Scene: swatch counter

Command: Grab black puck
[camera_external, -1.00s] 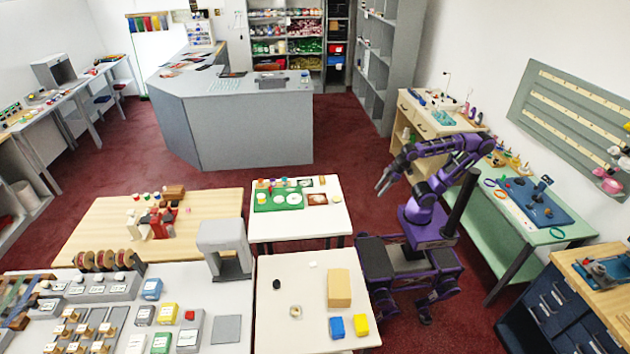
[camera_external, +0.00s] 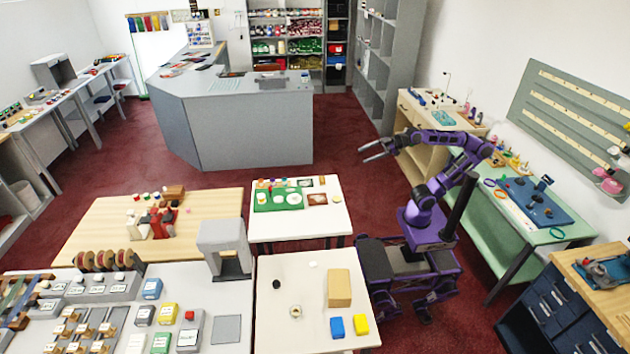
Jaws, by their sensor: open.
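A small black puck (camera_external: 276,284) lies on the white table (camera_external: 312,325) at the front centre, near its left side. My gripper (camera_external: 364,153) is open and empty. It is high in the air over the red floor, beyond and to the right of the white tables, far from the puck. Its fingers point left. Nothing hides the puck.
On the same table are a tan block (camera_external: 339,288), a blue block (camera_external: 337,327), a yellow block (camera_external: 361,325), a small round pale item (camera_external: 295,311) and a small white piece (camera_external: 312,265). A grey arch-shaped stand (camera_external: 223,237) stands left of the table.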

